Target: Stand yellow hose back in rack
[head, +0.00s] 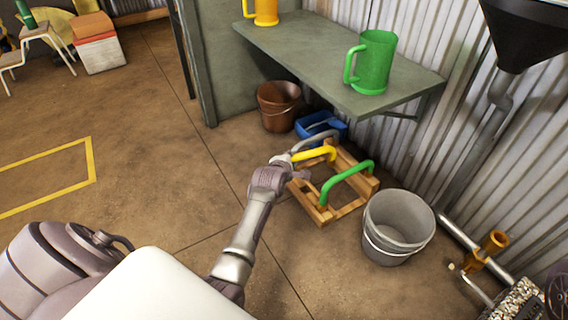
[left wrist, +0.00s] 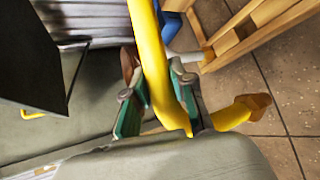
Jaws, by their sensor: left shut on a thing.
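The yellow hose (head: 318,154) is a curved tube at the wooden rack (head: 323,216), which stands on the floor. My left gripper (head: 287,163) is shut on the yellow hose at the rack's left side. In the left wrist view the yellow hose (left wrist: 150,50) passes between the fingers of my left gripper (left wrist: 159,98). One hose end with a brown tip shows beside the gripper, and the rack (left wrist: 262,32) is at the upper right. I cannot tell whether the hose's far end touches the rack. My right gripper is not in view.
A green hose (head: 345,181) and a grey hose (head: 314,139) are at the rack. A grey bucket (head: 396,226) stands to its right. A blue container (head: 320,123) and a brown bucket (head: 279,106) stand behind, near the bench (head: 330,55).

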